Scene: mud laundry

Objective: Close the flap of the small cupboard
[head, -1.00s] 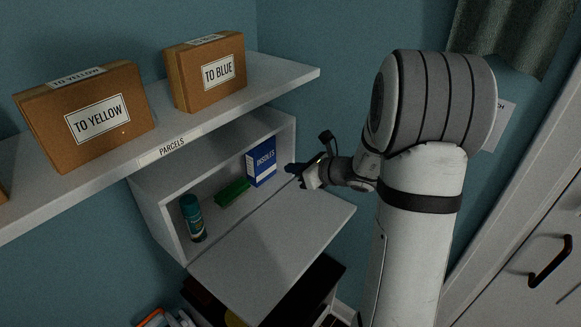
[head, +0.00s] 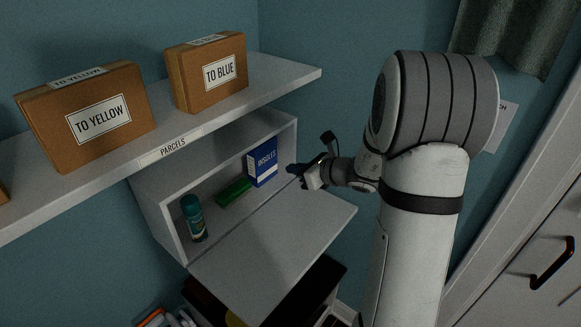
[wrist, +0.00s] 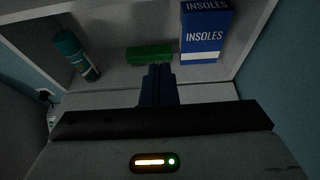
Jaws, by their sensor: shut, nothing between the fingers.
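The small cupboard (head: 165,222) is on the wall under the shelf. Its flap (head: 275,240) is folded down and lies about level, hinged along the cupboard's lower front edge. Inside stand a teal can (head: 194,217), a green item (head: 233,192) lying flat, and a blue insoles box (head: 263,163). My gripper (head: 291,170) is shut and empty, at the right end of the cupboard opening, above the flap. In the wrist view my shut fingers (wrist: 159,85) point into the cupboard towards the green item (wrist: 150,53). I cannot tell whether they touch the flap.
Above the cupboard is a shelf (head: 285,78) labelled PARCELS with boxes marked TO YELLOW (head: 88,115) and TO BLUE (head: 207,73). Dark furniture stands below the flap. A white door with a dark handle (head: 552,262) is at the right.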

